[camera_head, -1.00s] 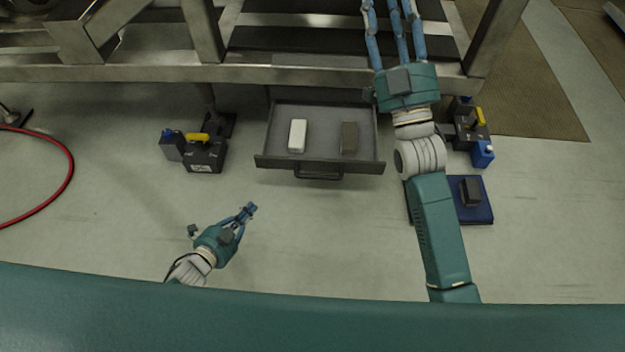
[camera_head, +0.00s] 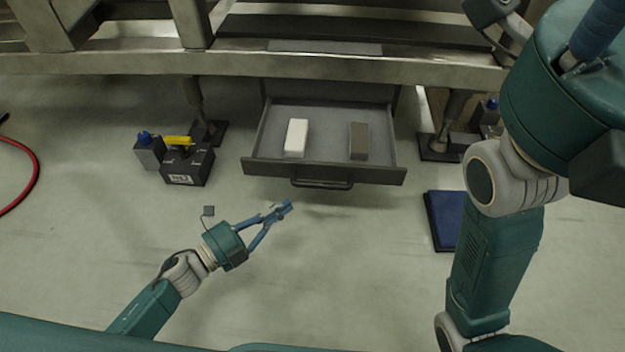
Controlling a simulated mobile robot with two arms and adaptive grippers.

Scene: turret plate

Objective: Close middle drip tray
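The drip tray (camera_head: 324,173) is a dark grey drawer under the steel frame, and it stands pulled out toward me. A dark bar handle (camera_head: 322,184) runs along its front. A white block (camera_head: 296,138) and a grey-brown block (camera_head: 359,141) stand inside it. My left gripper (camera_head: 286,209) is in front of the tray, below and left of the handle and apart from it. Its blue fingers come together at the tips, with nothing seen between them. My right gripper is raised at the upper right, with only part of a blue finger (camera_head: 603,32) showing; its fingertips are out of frame.
A black device with a yellow handle (camera_head: 187,164) stands on the floor left of the tray. A blue mat (camera_head: 443,220) lies to the right, partly behind my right arm. A red hose (camera_head: 30,180) lies at the far left.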

